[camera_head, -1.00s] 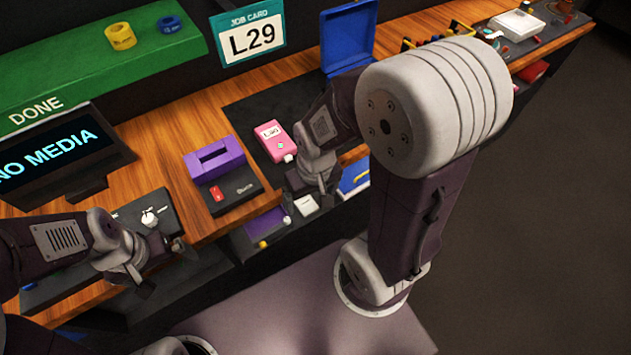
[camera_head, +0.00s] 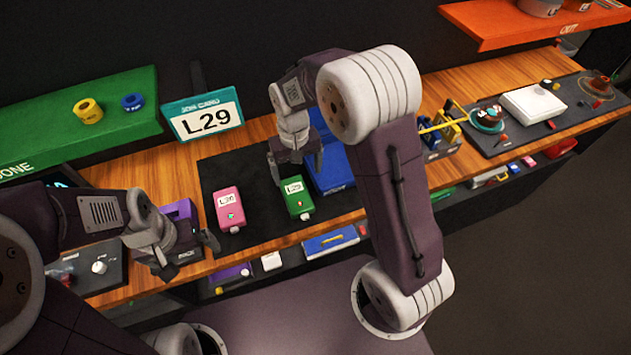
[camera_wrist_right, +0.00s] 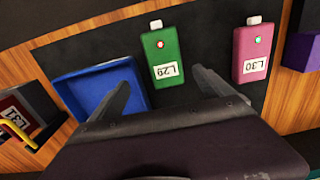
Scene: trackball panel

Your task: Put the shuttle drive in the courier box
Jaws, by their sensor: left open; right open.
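A green drive (camera_head: 296,190) labelled L29 lies on the dark mat; it also shows in the right wrist view (camera_wrist_right: 161,50). A pink drive (camera_head: 230,205) labelled L30 lies to its left. The open blue box (camera_head: 335,176), which looks like the courier box, stands just right of the green drive, partly hidden by my right arm. It looks empty in the right wrist view (camera_wrist_right: 85,88). My right gripper (camera_head: 297,170) is open and empty, above the far end of the green drive. My left gripper (camera_head: 188,257) is open and empty, in front of the purple dock.
A job card (camera_head: 207,120) reads L29. The purple dock (camera_head: 181,215) stands left of the pink drive. A green DONE shelf (camera_head: 60,130) is at the back left, an orange OUT shelf (camera_head: 530,25) at the back right. A holder with yellow-handled items (camera_head: 438,140) stands right of the blue box.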

